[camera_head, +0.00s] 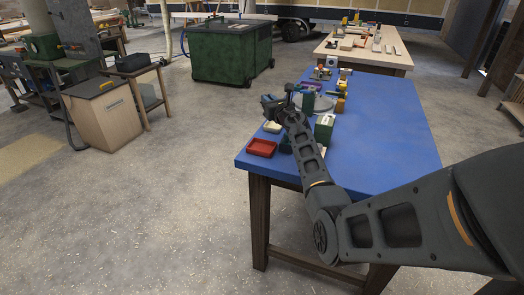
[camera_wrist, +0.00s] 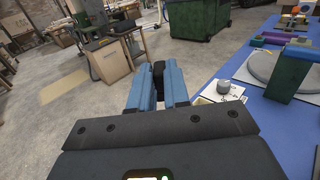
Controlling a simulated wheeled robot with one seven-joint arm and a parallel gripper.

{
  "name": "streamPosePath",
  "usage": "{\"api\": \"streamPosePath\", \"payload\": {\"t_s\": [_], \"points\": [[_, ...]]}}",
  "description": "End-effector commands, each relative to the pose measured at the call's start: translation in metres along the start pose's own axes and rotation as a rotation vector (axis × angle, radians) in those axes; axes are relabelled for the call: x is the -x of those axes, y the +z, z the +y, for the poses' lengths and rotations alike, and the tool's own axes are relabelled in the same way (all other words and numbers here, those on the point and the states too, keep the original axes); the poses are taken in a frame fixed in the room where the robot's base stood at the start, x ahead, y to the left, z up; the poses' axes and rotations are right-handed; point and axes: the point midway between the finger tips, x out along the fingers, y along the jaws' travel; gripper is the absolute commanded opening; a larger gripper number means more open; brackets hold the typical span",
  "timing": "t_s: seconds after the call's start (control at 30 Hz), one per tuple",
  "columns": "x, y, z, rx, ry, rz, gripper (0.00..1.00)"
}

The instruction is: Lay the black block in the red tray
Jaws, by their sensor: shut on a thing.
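The red tray (camera_head: 262,147) lies at the front left corner of the blue table, empty as far as I can see. My gripper (camera_head: 272,105) is above the table's left edge, behind the tray in the head view. In the wrist view my gripper (camera_wrist: 158,88) has its two blue fingers shut on the black block (camera_wrist: 158,70), which shows between their tips. The block is clear of the table, with the floor seen behind it. In the head view the block cannot be told apart from the dark gripper. The tray is not in the wrist view.
On the blue table (camera_head: 390,135), a small pale tray (camera_head: 272,127) sits behind the red one. The table's right side is clear.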

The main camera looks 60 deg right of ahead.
Motion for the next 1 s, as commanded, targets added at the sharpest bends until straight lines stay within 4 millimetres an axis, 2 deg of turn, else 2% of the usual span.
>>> {"api": "streamPosePath", "payload": {"t_s": [0.13, 0.4, 0.6, 0.83, 1.0], "points": [[0.015, -0.011, 0.007, 0.001, 0.000, 0.004, 0.00], [0.063, -0.045, 0.037, 0.000, 0.000, 0.004, 0.00], [0.090, -0.065, 0.053, 0.000, 0.000, 0.002, 0.00], [0.099, -0.072, 0.058, 0.001, -0.002, 0.000, 0.00], [0.098, -0.092, 0.058, -0.001, -0.002, 0.001, 0.00]]}}
